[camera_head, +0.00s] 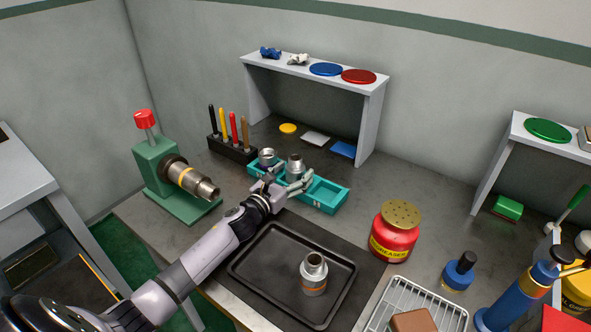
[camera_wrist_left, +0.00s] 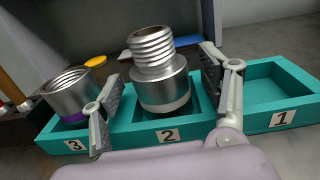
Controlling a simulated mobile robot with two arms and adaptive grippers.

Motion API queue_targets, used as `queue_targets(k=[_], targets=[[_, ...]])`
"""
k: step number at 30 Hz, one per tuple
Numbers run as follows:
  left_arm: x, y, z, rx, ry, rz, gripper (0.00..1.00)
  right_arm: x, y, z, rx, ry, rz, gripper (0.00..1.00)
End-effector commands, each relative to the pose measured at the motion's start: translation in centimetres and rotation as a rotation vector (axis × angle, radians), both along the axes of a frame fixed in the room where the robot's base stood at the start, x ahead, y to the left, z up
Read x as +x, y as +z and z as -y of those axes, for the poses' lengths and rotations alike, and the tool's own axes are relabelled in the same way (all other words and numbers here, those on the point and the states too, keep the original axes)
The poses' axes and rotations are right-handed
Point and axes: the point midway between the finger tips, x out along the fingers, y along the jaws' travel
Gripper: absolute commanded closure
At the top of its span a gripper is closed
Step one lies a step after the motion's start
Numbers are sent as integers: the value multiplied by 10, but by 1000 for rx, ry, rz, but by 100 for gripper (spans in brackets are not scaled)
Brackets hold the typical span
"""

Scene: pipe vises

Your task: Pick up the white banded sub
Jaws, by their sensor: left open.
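The white banded sub (camera_wrist_left: 160,85) is a grey metal fitting with a threaded top and a pale band near its base. It stands upright in compartment 2 of the teal tray (camera_wrist_left: 285,118); its upper part also shows in the head view (camera_head: 295,165). My left gripper (camera_wrist_left: 163,103) is open, with one finger on each side of this sub. I cannot tell whether either finger touches it. In the head view my left gripper (camera_head: 283,188) is at the tray's front side. My right gripper is not in view.
A purple-banded sub (camera_wrist_left: 68,97) stands in compartment 3, close to the left finger. Compartment 1 is empty. An orange-banded sub (camera_head: 313,275) stands on the dark tray (camera_head: 250,287). A green vise (camera_head: 160,180) holds a pipe at left. A grey shelf (camera_head: 372,120) rises behind.

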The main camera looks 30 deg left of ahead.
Motion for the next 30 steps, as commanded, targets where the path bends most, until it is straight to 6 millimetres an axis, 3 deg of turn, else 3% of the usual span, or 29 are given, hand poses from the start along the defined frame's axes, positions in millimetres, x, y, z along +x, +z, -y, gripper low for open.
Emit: queue_targets(k=[11, 30], targets=[[10, 0, 2, 0, -1, 0, 31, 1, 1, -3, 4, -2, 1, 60], [9, 0, 1, 1, -1, 0, 74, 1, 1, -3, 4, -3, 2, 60]])
